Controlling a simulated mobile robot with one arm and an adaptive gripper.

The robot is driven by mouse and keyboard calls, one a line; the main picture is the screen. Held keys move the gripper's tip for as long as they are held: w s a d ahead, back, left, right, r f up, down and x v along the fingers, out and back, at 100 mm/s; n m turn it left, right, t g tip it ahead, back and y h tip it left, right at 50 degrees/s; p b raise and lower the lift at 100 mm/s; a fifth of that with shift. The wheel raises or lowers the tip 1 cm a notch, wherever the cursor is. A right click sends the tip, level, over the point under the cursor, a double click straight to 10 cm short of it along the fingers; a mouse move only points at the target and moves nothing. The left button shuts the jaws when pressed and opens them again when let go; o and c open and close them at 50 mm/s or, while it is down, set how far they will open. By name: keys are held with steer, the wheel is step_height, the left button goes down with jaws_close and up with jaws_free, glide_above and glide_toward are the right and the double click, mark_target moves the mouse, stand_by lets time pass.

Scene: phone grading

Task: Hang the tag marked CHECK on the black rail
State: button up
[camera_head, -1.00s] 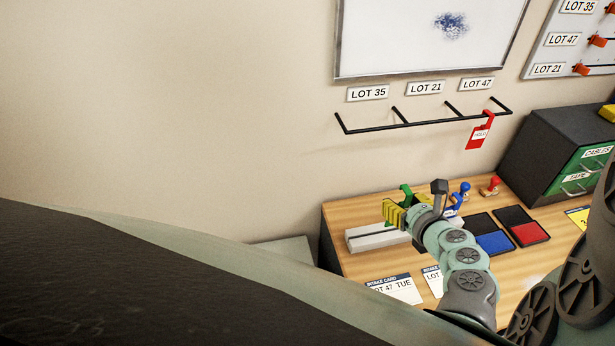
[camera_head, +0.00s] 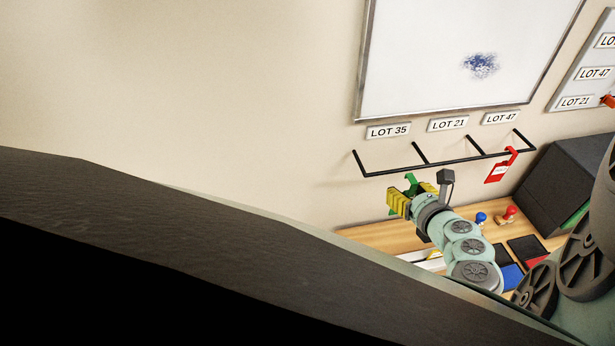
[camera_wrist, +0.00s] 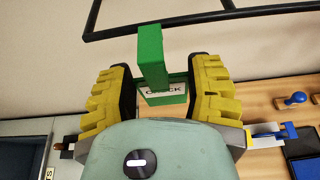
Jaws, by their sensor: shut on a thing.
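The green tag marked CHECK (camera_wrist: 150,52) is between the yellow fingers of my gripper (camera_wrist: 163,92) in the wrist view. Its hooked upper part stands up beyond the fingers, and the white label is partly hidden. In the head view the green tag (camera_head: 411,181) shows just above my gripper (camera_head: 397,202). My gripper is shut on the tag. The black rail (camera_head: 448,161) is on the wall, above and to the right of the gripper. In the wrist view the rail (camera_wrist: 205,20) runs across the top, and the tag's top appears apart from it, though depth is hard to judge.
A red tag (camera_head: 499,169) hangs at the rail's right end. Labels LOT 35 (camera_head: 388,131), LOT 21 (camera_head: 448,124) and LOT 47 (camera_head: 499,117) sit above the rail. Stamps (camera_head: 507,215) and ink pads stand on the wooden desk (camera_head: 387,238) below. A dark cabinet (camera_head: 566,182) is at right.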

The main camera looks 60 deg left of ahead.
steer(key=shift+w+a, duration=0.3)
steer(key=shift+a, duration=0.6)
steer(key=shift+w+a, duration=0.3)
steer(key=shift+a, duration=0.6)
steer(key=shift+b+x, duration=0.3)
steer(key=shift+x, duration=0.55)
steer(key=shift+w+a+f+b, duration=0.15)
steer(key=shift+f+b, duration=0.3)
steer(key=shift+b, duration=0.15)
steer(key=shift+f, duration=0.15)
steer(key=o, duration=0.9)
